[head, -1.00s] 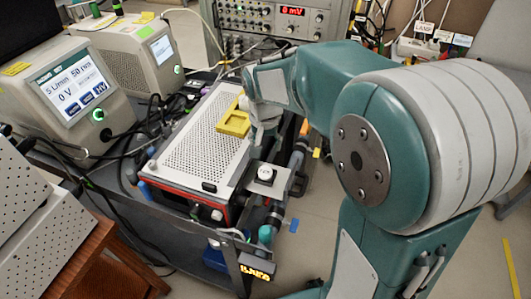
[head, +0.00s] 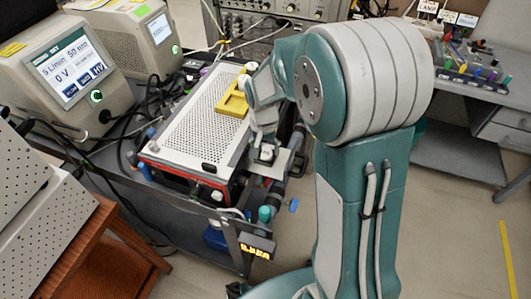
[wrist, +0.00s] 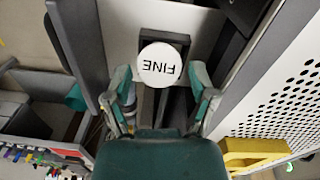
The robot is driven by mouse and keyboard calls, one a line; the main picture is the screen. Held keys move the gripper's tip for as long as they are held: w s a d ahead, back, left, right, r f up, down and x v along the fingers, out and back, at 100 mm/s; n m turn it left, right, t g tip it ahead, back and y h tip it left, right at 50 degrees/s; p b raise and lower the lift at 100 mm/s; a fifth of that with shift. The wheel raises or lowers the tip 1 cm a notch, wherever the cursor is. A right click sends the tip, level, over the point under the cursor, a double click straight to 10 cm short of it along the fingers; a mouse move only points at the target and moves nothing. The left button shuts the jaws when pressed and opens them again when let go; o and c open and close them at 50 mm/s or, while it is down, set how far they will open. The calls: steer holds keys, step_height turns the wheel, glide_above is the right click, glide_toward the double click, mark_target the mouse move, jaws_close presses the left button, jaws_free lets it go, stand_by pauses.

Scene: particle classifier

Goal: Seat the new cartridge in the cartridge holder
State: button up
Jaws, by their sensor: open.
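A white round cap marked "FINE" (wrist: 162,65) sits at a light plate (wrist: 205,25) beside the perforated box; I take it for the cartridge in its holder. How deep it sits cannot be told. In the head view the cap (head: 266,153) shows on the plate (head: 278,165), just under my gripper (head: 264,137). In the wrist view my gripper (wrist: 160,90) is open, its two fingers apart on either side just short of the cap, with nothing between them.
The perforated white box (head: 188,125) stands left of the plate on a dark cart. A teal-capped part (head: 264,214) is near the cart's front. Display instruments (head: 75,75) stand at left. A bench with coloured tools (head: 475,75) is at right, with clear floor before it.

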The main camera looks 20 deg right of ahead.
steer(key=shift+f, duration=0.85)
jaws_close()
steer(key=shift+r, duration=0.1)
